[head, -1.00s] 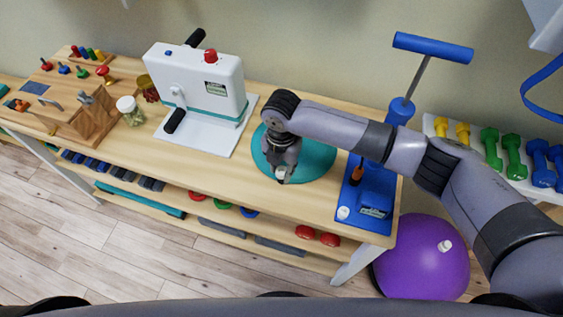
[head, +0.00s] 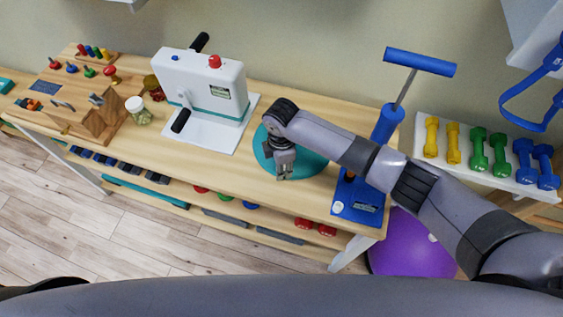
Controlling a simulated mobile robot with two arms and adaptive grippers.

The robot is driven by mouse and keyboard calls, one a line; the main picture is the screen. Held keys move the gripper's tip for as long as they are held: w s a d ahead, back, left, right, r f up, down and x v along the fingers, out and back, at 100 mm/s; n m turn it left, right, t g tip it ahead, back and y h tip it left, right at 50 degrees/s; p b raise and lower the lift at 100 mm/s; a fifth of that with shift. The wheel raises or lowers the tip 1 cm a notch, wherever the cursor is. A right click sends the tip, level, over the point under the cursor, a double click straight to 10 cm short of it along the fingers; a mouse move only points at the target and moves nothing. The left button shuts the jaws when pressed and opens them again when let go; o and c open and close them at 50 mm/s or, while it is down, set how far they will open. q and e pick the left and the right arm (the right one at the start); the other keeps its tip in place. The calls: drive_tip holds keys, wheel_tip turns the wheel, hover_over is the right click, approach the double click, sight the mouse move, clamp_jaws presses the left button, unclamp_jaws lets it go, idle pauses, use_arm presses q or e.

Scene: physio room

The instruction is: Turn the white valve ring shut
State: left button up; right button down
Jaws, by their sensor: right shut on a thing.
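The teal round cushion (head: 312,163) lies flat on the wooden table, partly covered by my right arm. My right gripper (head: 284,177) points down at the cushion's front edge and is shut on the small white valve ring there. The fingers hide nearly all of the ring, so I cannot tell how far it is turned. My left gripper is not in view.
A white machine (head: 203,87) with black handles stands left of the cushion. A blue hand pump (head: 357,202) stands close on the right, beneath my forearm. A jar (head: 138,112) and wooden peg block (head: 100,118) are further left. Dumbbells (head: 478,150) and a purple ball (head: 405,248) are right.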

drive_tip(key=shift+m, duration=0.4)
drive_tip(key=c, duration=1.3)
unclamp_jaws()
wheel_tip(320, 180, up, 12)
drive_tip(key=shift+r, duration=0.1)
